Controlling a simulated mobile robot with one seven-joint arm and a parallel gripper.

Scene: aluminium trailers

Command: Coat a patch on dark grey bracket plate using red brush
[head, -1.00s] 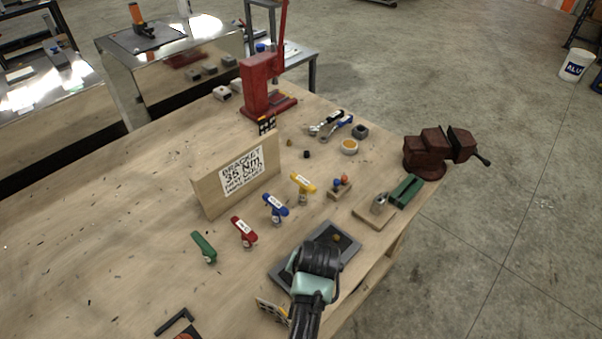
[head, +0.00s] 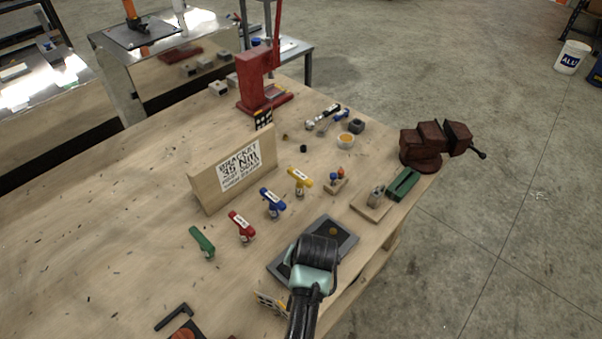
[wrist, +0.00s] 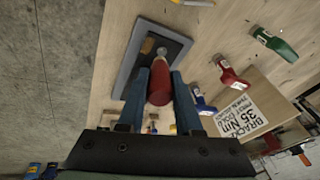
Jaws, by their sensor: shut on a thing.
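The dark grey bracket plate (head: 347,226) lies flat near the bench's front right edge, partly hidden behind my gripper (head: 313,262). A small brown-orange spot (head: 334,231) shows on its dark middle. In the wrist view, my gripper (wrist: 160,90) is shut on the red brush (wrist: 160,82), holding its red handle between the two blue-grey fingers. The brush's pale far end (wrist: 162,52) points at the bracket plate (wrist: 176,50), close to the spot (wrist: 147,46). I cannot tell whether it touches. The brush is hidden in the head view.
A wooden block (head: 370,208) and a dark red vise (head: 421,147) are to the right.

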